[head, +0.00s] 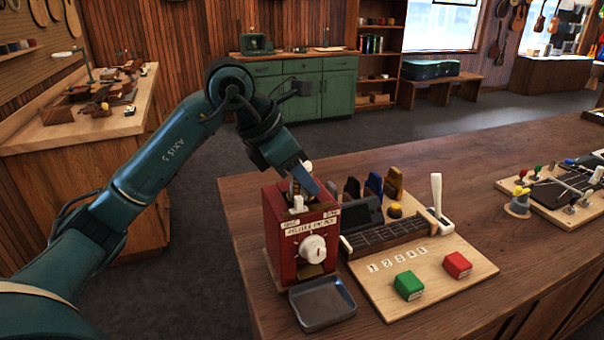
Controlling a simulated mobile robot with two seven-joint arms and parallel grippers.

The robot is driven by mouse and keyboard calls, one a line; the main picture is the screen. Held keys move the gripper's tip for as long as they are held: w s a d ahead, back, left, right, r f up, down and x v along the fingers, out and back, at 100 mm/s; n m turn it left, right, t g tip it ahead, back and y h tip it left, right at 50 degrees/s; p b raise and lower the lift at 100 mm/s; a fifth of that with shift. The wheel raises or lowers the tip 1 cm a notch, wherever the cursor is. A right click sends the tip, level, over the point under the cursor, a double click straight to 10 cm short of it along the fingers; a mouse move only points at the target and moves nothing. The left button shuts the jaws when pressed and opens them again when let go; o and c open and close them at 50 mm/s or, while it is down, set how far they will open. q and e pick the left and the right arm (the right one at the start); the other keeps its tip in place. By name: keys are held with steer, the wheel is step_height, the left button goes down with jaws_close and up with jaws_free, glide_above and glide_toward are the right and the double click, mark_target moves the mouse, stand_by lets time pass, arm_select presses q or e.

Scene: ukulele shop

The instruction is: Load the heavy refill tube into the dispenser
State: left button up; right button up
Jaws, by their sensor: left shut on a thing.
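The dispenser (286,248) is a red box with a pale lettered label, a white knob (312,249) on its front and a grey tray (322,303) before it. It stands at the left end of the wooden counter. My left gripper (304,186) points down right over the dispenser's top. It is shut on a narrow pale thing, seemingly the refill tube (297,188), mostly hidden by the fingers. I cannot tell how far the tube's lower end is inside the dispenser. My right gripper is out of view.
Right of the dispenser, a wooden board (449,291) carries a fretboard piece (385,235), a green block (408,285), a red block (457,265) and a white-handled lever (437,195). Another tool board (545,200) lies farther right. Bare counter (540,265) lies between the boards.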

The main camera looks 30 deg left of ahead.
arm_select(q)
steer(key=shift+f+b, duration=0.35)
steer(key=shift+f, duration=0.15)
steer(key=o, duration=0.9)
steer(key=shift+c, duration=0.2)
steer(key=shift+r, duration=0.1)
steer(key=shift+r, duration=0.15)
steer(key=p+v, duration=0.5)
steer(key=v, duration=0.5)
steer(key=shift+a+r, duration=0.2)
steer(key=shift+r, duration=0.1)
steer(key=shift+s, duration=0.15)
